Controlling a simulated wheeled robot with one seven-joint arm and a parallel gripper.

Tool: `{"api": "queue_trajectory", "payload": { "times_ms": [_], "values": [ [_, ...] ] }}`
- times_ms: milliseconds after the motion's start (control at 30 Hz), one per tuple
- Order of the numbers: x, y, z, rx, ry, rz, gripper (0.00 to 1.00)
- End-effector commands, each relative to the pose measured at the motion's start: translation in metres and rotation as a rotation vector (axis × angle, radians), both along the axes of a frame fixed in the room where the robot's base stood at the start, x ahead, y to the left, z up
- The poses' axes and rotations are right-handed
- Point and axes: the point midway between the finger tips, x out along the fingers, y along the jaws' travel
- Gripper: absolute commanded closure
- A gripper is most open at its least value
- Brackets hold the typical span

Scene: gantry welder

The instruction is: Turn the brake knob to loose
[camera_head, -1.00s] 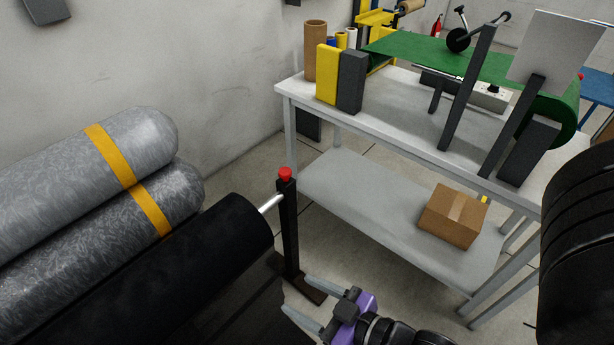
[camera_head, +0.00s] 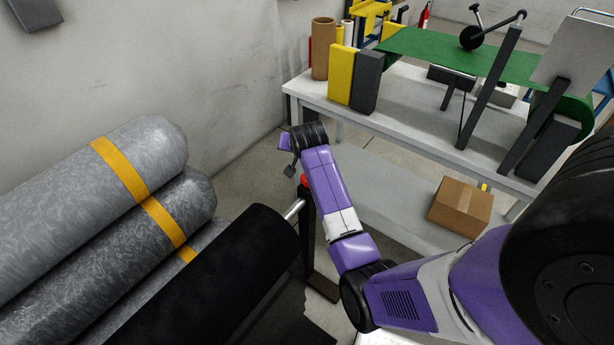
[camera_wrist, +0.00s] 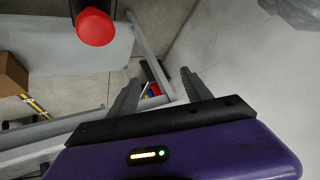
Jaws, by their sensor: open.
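The red knob (camera_head: 304,181) sits on top of a dark upright post (camera_head: 306,225) at the end of a roll's metal shaft. My arm passes close by and partly hides it in the head view. In the wrist view the red knob (camera_wrist: 96,27) shows at the upper left, outside and apart from the fingers. My gripper (camera_wrist: 160,80) is open and empty, with nothing between its fingertips. In the head view my gripper is above and behind the knob, mostly hidden by the wrist. No loose or tight marking is readable.
A black roll (camera_head: 230,270) and stacked grey rolls with yellow bands (camera_head: 120,165) lie at left. A grey bench (camera_head: 405,115) with a green belt (camera_head: 455,52) stands behind, with a cardboard box (camera_head: 460,206) on its lower shelf. The wall is close in the wrist view.

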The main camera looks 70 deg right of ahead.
Motion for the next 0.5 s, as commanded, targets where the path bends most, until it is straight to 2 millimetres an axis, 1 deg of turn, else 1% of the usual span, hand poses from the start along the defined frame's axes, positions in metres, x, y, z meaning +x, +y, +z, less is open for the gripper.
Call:
{"api": "queue_trajectory", "payload": {
  "times_ms": [33,67,100,200,333,500],
  "values": [
    [-0.003,-0.009,-0.001,0.103,0.028,-0.069,0.43],
    [-0.008,-0.009,-0.006,0.167,0.051,-0.110,0.43],
    [-0.014,-0.008,-0.010,0.251,0.081,-0.162,0.43],
    [-0.029,0.002,-0.015,0.433,0.154,-0.279,0.43],
    [-0.044,0.017,-0.011,0.607,0.234,-0.395,0.43],
    [-0.054,0.031,-0.004,0.717,0.294,-0.471,0.43]
  ]
}}
